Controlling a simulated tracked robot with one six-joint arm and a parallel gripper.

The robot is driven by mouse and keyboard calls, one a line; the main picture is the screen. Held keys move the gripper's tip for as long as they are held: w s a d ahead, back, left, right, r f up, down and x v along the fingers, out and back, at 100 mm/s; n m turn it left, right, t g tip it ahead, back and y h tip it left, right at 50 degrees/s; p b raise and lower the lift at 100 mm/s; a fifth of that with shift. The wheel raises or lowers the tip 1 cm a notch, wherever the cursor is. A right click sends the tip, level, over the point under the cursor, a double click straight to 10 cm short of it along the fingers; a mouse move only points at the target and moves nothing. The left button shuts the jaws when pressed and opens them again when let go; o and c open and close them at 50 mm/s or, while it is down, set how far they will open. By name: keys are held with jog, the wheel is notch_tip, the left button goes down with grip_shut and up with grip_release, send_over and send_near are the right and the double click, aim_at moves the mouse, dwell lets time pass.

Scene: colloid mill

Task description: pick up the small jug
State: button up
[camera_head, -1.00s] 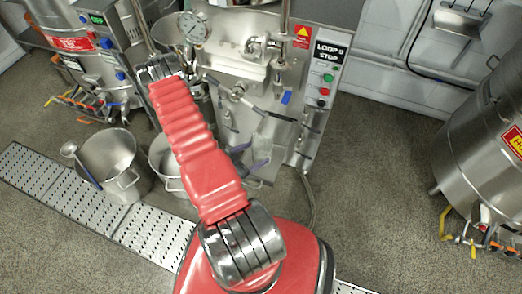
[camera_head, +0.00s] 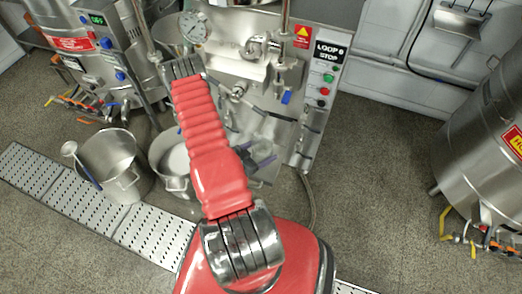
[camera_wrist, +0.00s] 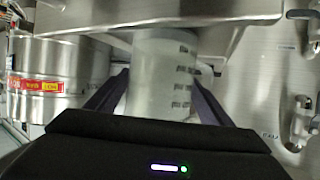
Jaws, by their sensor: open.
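The small jug (camera_wrist: 158,88) is a pale translucent vessel with dark graduation marks. In the wrist view it is upright in the middle, under a steel edge that hides its top. My gripper (camera_wrist: 160,78) is open, with one dark finger on each side of the jug. A gap shows beside the jug on the right; contact on the left cannot be told. The gripper body hides the jug's base. In the head view the purple-grey fingers (camera_head: 255,159) show just right of my red arm, around the pale jug (camera_head: 264,149), which is small and hard to make out.
The steel mill panel (camera_head: 270,95) with its control box (camera_head: 324,85) stands close behind. Two steel pots stand on the left, one (camera_head: 118,170) with a ladle and one (camera_head: 172,160) beside my arm. A steel drum (camera_head: 492,150) is at right. Open floor lies between.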

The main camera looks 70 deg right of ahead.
aim_at(263, 142)
jog(key=c, duration=1)
jog(key=shift+r, duration=0.15)
jog(key=shift+a+r, duration=0.15)
jog(key=shift+r, duration=0.8)
notch_tip(263, 142, up, 5)
jog(key=w+a, duration=0.2)
jog(key=a, duration=1.7)
jog(key=shift+a, duration=0.35)
jog(key=shift+f, duration=0.1)
